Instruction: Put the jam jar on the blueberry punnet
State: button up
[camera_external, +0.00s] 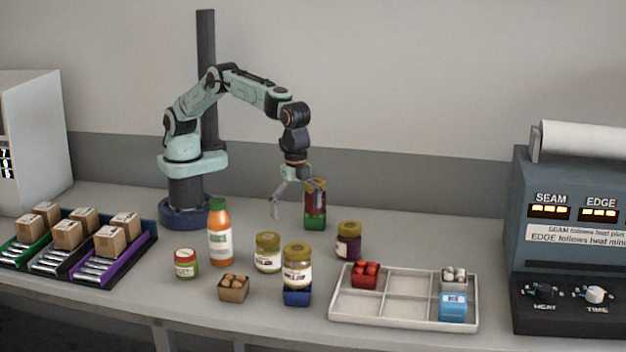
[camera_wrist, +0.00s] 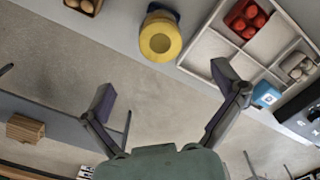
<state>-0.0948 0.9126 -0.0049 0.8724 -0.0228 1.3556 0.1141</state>
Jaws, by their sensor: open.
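A dark purple jam jar (camera_external: 349,243) with a gold lid stands on the table behind the tray in the external view. A red jar (camera_external: 316,203) stands on a green punnet (camera_external: 315,222) beside my gripper. A blue punnet (camera_external: 297,296) at the front bears a pale-labelled jar (camera_external: 297,268); its contents are hidden. My gripper (camera_external: 297,199) is open, above the back of the table, left of the red jar and partly overlapping it in view. In the wrist view my gripper (camera_wrist: 163,92) has spread fingers with nothing between them. A yellow-lidded jar (camera_wrist: 160,42) lies beyond; which jar is unclear.
The white tray (camera_external: 407,311) holds a red punnet (camera_external: 365,275), a pale-filled punnet (camera_external: 454,280) and a blue box (camera_external: 453,307). A bottle (camera_external: 220,232), a small jar (camera_external: 186,263), another gold-lidded jar (camera_external: 267,253) and a brown punnet (camera_external: 233,289) stand left. A sealing machine (camera_external: 570,240) stands right.

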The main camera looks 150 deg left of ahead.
jog(key=shift+s+r, duration=0.2)
jog(key=shift+r, duration=0.25)
jog(key=s+d+r, duration=0.1)
jog(key=s+r, duration=0.3)
jog(key=s, duration=0.3)
jog(key=s+d+r, duration=0.2)
jog(key=s+r, duration=0.3)
jog(key=s, duration=0.2)
jog(key=s+f, duration=0.2)
jog(key=s, duration=1)
jog(key=s+f+n, duration=0.1)
jog(key=s+f, duration=0.1)
jog(key=s, duration=1)
jog(key=shift+s+d+f+y, duration=0.15)
jog(key=shift+s+f+y, duration=0.15)
jog(key=shift+f+y, duration=0.1)
